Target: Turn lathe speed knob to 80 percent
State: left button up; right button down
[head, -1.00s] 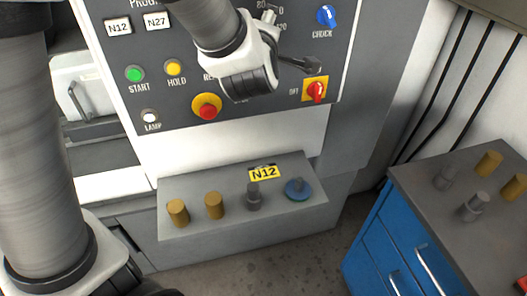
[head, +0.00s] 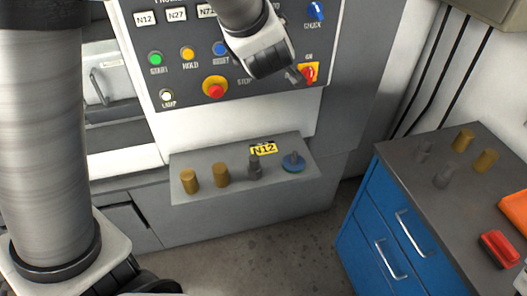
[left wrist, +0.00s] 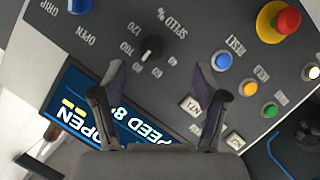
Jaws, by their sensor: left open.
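The speed knob (left wrist: 152,48) is a small black dial with a white pointer, beside the SPEED % label on the dark lathe panel (left wrist: 175,78). In the left wrist view the panel appears upside down. My left gripper (left wrist: 158,74) is open and empty, its dark fingertips spread to either side just short of the knob in the picture. The knob stands clear between them, apparently untouched. The blue display (left wrist: 75,110) shows "SPEED 8", with the rest hidden behind a finger. In the head view my arm (head: 258,40) covers the knob's area. My right gripper is not identifiable.
Nearby are a red stop button (left wrist: 285,18), a blue RESET button (left wrist: 222,60) and a red ON/OFF switch (head: 309,73). A grey ledge (head: 230,190) with several posts juts out below the panel. A blue cabinet (head: 385,225) stands right. Bare floor lies between.

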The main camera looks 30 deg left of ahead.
pick_arm(q)
jog(key=w+f+m+h+b, duration=0.1)
jog(key=w+f+m+b, duration=0.15)
jog(key=f, duration=0.65)
jog(key=s+d+f+m+g+h+b, duration=0.1)
jog(key=s+f+m+g+b, duration=0.1)
jog(key=f, duration=1.2)
jog(key=s+d+f+m+g+h+b, duration=0.1)
jog(key=s+f+m+g+h+b, duration=0.1)
jog(key=f, duration=1.3)
jog(key=s+m+b, duration=0.1)
jog(key=s, duration=0.1)
jog(key=shift+s+d+f+m+g, duration=0.2)
jog(key=shift+s+m+g, duration=0.1)
jog(key=shift+s+m, duration=0.1)
pick_arm(e)
notch_tip(320, 180, down, 8)
jog(key=w, duration=0.1)
jog(key=shift+a+f, duration=0.25)
jog(key=shift+a, duration=0.05)
pick_arm(q)
jog(key=shift+r, duration=0.1)
